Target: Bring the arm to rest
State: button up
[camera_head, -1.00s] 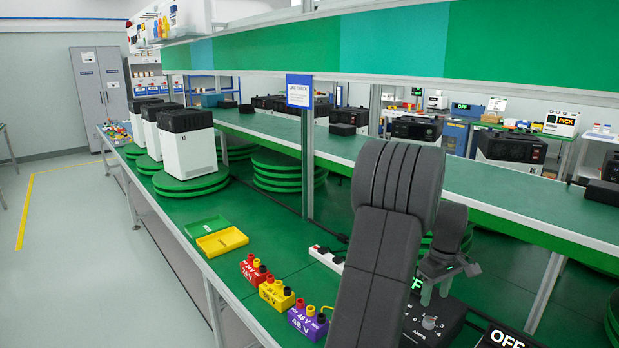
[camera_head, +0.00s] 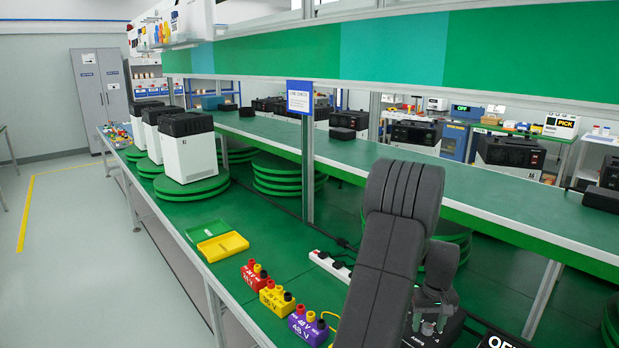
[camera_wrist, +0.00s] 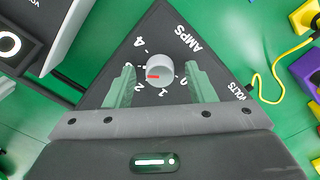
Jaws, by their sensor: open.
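My gripper (camera_wrist: 160,88) is open in the wrist view, its two pale green fingers apart on either side of a grey knob. The knob (camera_wrist: 160,70) has a red mark and sits on a black panel (camera_wrist: 138,45) lettered AMPS and VOLTS. I cannot tell whether the fingers touch the knob. In the head view my gripper (camera_head: 428,322) is at the lower right, low over the black unit (camera_head: 447,332), and partly hidden by my own arm.
Red (camera_head: 254,273), yellow (camera_head: 276,299) and purple (camera_head: 307,325) terminal blocks stand left of my arm. A yellow tray (camera_head: 222,246), a white power strip (camera_head: 329,265) and a post (camera_head: 307,165) are farther back. A shelf (camera_head: 480,195) runs behind my arm.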

jog(key=m+p, duration=0.2)
jog(key=m, duration=0.2)
jog(key=shift+r+m, duration=0.15)
jog(key=shift+m, duration=0.15)
notch_tip(320, 180, up, 12)
jog(key=b, duration=0.1)
jog(key=shift+b, duration=0.3)
jog(key=shift+f, duration=0.2)
